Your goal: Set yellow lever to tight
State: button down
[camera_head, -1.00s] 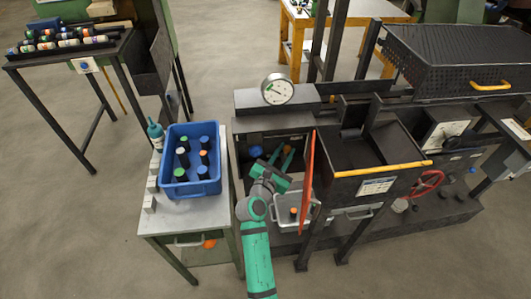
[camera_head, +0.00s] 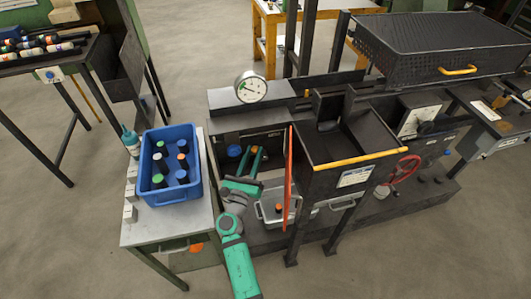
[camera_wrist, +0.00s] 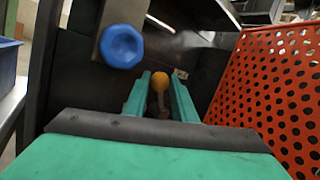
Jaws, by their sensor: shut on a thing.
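The yellow lever shows in the wrist view as an orange-yellow ball knob (camera_wrist: 160,80) on a dark stem, inside the dark opening of the furnace front. My gripper (camera_wrist: 159,96) has its two green fingers on either side of the lever and is shut on it. The knob shows just past the fingertips; the lower stem is hidden behind the gripper body. In the head view my gripper (camera_head: 250,162) reaches into the opening under the dial gauge. Whether the lever stands at tight cannot be read here.
A blue knob (camera_wrist: 122,46) sits close to the left of the fingers. An orange perforated panel (camera_wrist: 270,95) stands close on the right. In the head view, a grey bin (camera_head: 270,208) lies below right, and a blue crate (camera_head: 170,188) stands on the left table. The dial gauge (camera_head: 250,87) is above.

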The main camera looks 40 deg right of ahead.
dwell(0.4)
jog(key=c, duration=1.5)
grip_release()
jog(key=shift+o, duration=0.2)
jog(key=v, duration=1.1)
jog(key=shift+f, duration=0.15)
